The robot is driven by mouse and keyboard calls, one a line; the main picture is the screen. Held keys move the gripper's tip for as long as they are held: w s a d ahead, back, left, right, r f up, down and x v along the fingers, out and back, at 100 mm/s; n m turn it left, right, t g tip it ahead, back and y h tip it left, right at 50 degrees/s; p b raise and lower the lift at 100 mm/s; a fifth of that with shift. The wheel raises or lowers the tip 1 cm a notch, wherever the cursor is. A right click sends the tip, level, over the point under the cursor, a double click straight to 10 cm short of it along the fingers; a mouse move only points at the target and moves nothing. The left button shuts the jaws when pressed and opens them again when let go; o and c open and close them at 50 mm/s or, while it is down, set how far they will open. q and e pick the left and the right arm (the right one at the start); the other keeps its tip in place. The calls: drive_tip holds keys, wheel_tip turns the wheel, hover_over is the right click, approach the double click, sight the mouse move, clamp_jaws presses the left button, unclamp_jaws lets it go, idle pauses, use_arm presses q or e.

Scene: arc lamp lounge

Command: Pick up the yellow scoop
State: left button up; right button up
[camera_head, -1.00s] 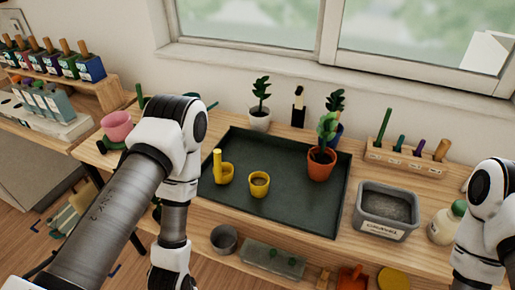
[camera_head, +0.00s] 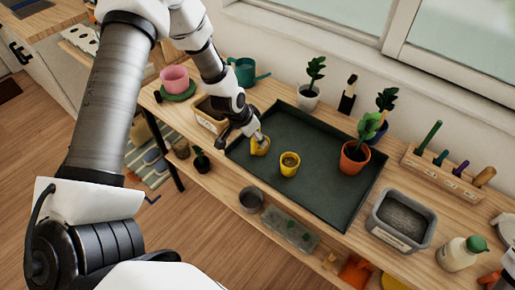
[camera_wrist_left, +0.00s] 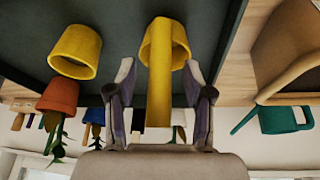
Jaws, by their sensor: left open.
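The yellow scoop (camera_head: 261,147) stands at the left side of the dark tray (camera_head: 325,205), partly covered by my left gripper. In the left wrist view, the scoop (camera_wrist_left: 158,45) has a rounded cup and a straight handle. My left gripper (camera_head: 254,132) is over the scoop; in its wrist view the open gripper (camera_wrist_left: 160,85) has one finger on each side of the handle, with gaps between. Whether a finger touches it, I cannot tell.
A small yellow pot (camera_head: 289,172) stands right of the scoop, also in the wrist view (camera_wrist_left: 76,52). A terracotta pot (camera_head: 353,160) with a plant is farther right. A tan container (camera_head: 208,112) and teal watering can (camera_head: 243,73) are near my left arm.

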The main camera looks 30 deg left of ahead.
use_arm(q)
drive_tip(key=shift+f, duration=0.1)
clamp_jaws()
